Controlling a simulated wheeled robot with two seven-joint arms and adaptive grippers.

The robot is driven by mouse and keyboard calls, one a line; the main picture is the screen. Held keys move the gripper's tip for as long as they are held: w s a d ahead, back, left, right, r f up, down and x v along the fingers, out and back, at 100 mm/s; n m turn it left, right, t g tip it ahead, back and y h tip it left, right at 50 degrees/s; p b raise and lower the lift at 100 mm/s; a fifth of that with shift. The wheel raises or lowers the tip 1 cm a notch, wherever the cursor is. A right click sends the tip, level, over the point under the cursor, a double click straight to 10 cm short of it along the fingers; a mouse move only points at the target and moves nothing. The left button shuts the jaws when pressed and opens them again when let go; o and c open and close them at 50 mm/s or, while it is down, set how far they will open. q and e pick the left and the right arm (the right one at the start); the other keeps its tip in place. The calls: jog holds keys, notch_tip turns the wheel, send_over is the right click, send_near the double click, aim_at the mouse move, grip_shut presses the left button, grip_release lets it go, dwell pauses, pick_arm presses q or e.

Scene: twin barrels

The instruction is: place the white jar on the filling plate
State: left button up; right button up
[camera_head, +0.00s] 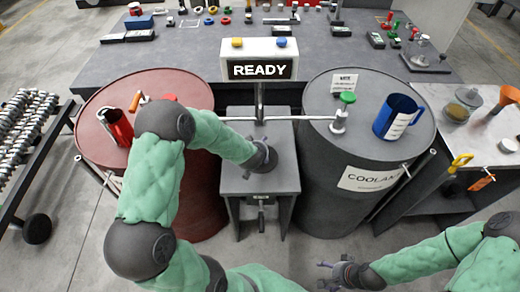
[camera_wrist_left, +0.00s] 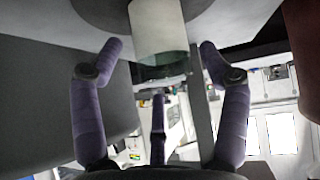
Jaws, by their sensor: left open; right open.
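The white jar (camera_wrist_left: 157,28) shows in the left wrist view, which appears upside down. It has a white side and a clear greenish rim. It stands on a dark round plate (camera_wrist_left: 95,12), which looks like the filling plate. My left gripper (camera_wrist_left: 160,48) is open, with one finger on each side of the jar; I cannot tell whether they touch it. In the head view my left wrist is over the grey stand between the barrels and hides the jar and plate. My right gripper (camera_head: 328,274) is open and empty, low in front of the grey barrel.
A red barrel (camera_head: 190,92) and a grey coolant barrel (camera_head: 365,145) flank the grey stand (camera_head: 285,178). A blue jug (camera_head: 398,117) and a green-handled valve (camera_head: 340,112) are on the grey barrel. A READY sign (camera_head: 260,68) stands behind. A side table (camera_head: 490,145) is at right.

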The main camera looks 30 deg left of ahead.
pick_arm(q)
jog(key=shift+s+r, duration=0.25)
jog(key=shift+r, duration=0.2)
jog(key=p+v, duration=0.5)
jog(key=v, duration=0.5)
jog(key=s+d+f+m+g+h, duration=0.4)
jog(key=s+d+f+g+h, duration=0.2)
jog(key=s+d+f, duration=1.1)
jog(key=d+f+g, duration=0.1)
jog(key=d+f, duration=0.1)
jog(key=d, duration=0.1)
jog(key=shift+d+f+g+h, duration=0.35)
jog(key=shift+g+h, duration=0.05)
